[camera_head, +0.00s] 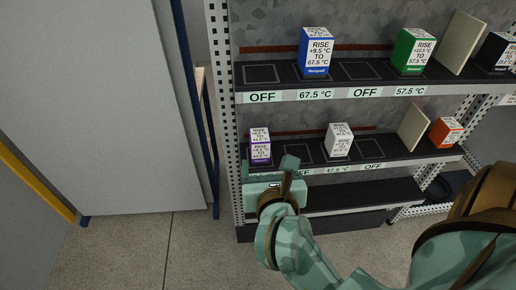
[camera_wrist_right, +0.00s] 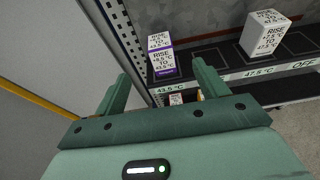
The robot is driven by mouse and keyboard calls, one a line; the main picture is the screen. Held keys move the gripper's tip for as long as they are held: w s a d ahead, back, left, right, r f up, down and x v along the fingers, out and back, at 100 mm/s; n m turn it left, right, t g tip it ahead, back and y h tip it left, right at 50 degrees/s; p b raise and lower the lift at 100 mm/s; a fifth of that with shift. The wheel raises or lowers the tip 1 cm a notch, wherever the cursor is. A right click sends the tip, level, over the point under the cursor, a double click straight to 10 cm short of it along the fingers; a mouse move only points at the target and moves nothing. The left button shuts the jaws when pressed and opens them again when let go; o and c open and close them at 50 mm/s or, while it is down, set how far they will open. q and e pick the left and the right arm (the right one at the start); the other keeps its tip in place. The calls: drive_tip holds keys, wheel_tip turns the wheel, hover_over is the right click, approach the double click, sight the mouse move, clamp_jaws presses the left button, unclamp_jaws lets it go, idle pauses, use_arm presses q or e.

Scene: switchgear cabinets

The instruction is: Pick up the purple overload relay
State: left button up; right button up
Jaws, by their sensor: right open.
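The purple overload relay (camera_head: 260,147) is a small upright box with a white label and purple lower edge. It stands at the left end of the lower stocked shelf (camera_head: 400,158). In the right wrist view the relay (camera_wrist_right: 162,58) appears beyond and between my two fingertips. My right gripper (camera_head: 269,170) is open and empty, just in front of and below the relay at the shelf's front edge. In the wrist view the fingers (camera_wrist_right: 163,82) are spread apart, and I see no contact with the relay. My left gripper is not in view.
A white relay (camera_head: 339,140) stands to the right on the same shelf, with an orange one (camera_head: 445,132) farther right. Blue (camera_head: 316,52) and green (camera_head: 413,51) relays stand on the shelf above. A perforated upright (camera_head: 222,100) is close on the left, beside a grey cabinet (camera_head: 110,110).

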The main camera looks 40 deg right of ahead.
sight(260, 138)
drive_tip(key=b+x, duration=0.2)
drive_tip(key=x, duration=0.8)
drive_tip(key=shift+w+d+f+b, duration=0.15)
drive_tip(key=shift+f+b, duration=0.1)
drive_tip(key=shift+b, duration=0.15)
drive_tip(key=b+x, duration=0.2)
drive_tip(key=x, duration=0.2)
drive_tip(key=shift+w, duration=0.1)
drive_tip(key=shift+w+d, duration=0.1)
drive_tip(key=shift+w, duration=0.15)
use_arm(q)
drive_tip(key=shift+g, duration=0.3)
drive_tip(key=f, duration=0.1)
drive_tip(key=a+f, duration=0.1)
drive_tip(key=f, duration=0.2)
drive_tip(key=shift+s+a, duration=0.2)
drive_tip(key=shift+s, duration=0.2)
use_arm(e)
drive_tip(key=shift+r, duration=0.1)
drive_tip(key=c, duration=1.2)
